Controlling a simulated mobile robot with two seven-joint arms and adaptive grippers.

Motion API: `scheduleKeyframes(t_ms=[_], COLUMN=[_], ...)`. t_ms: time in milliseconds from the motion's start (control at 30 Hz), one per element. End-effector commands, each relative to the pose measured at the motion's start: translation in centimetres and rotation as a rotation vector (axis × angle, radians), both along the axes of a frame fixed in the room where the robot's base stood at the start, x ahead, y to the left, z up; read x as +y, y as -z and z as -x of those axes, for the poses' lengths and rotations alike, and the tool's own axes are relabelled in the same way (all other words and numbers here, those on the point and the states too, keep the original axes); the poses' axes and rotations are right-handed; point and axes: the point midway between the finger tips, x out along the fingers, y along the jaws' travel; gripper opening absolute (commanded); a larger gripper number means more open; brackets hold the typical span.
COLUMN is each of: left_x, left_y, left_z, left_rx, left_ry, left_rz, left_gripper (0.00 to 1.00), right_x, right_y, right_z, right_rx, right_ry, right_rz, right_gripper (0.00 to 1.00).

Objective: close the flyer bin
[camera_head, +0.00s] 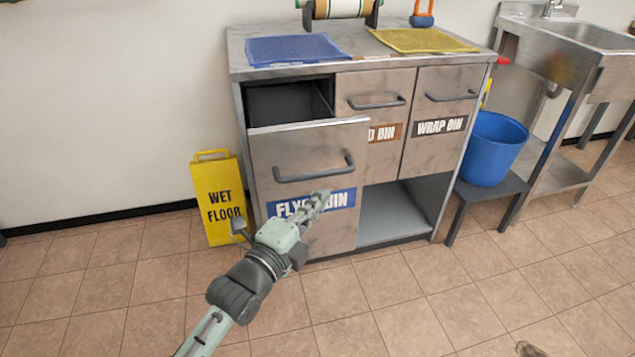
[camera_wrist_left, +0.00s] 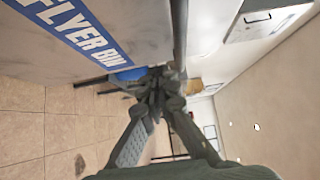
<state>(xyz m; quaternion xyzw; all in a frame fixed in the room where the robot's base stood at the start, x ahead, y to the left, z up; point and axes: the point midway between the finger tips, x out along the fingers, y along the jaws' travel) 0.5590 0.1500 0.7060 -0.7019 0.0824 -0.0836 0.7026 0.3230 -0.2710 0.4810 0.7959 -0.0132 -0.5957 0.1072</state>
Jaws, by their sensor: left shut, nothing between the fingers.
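The flyer bin (camera_head: 310,150) is the left drawer front of the metal cabinet, with a dark handle (camera_head: 315,170) and a blue label. It stands pulled out, and a dark opening shows behind its top edge. My left gripper (camera_head: 322,196) is shut and empty, in front of the label and below the handle; I cannot tell whether it touches the front. In the left wrist view the fingers (camera_wrist_left: 158,80) are together, with the flyer bin's label (camera_wrist_left: 80,35) at the upper left. My right gripper is not in view.
Two more bins, one labelled wrap bin (camera_head: 437,115), sit shut to the right. A yellow wet floor sign (camera_head: 219,200) stands left of the cabinet. A blue bucket (camera_head: 492,150) on a stool and a sink (camera_head: 590,35) are at the right.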

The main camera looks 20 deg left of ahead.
Motion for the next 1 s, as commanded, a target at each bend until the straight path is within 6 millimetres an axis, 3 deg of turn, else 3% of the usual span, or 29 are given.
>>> scheduleKeyframes(t_ms=[100, 300, 867, 1000], left_x=[-0.2, 1.3, 1.8, 2.5], left_y=[-0.1, 0.1, 0.1, 0.0], left_z=[-2.3, -4.4, -5.2, -6.3], left_rx=[-0.001, 0.001, 0.002, -0.001], left_ry=[0.000, 0.001, 0.000, 0.000], left_rz=[-0.001, 0.000, 0.001, -0.004], left_gripper=[0.00, 0.00, 0.00, 0.00], right_x=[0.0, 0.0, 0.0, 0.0], right_y=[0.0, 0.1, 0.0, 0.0], right_z=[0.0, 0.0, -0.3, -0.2], right_rx=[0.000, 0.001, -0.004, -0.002], right_ry=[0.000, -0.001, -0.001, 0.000], right_rz=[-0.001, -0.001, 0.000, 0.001], right_gripper=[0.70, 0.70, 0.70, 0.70])
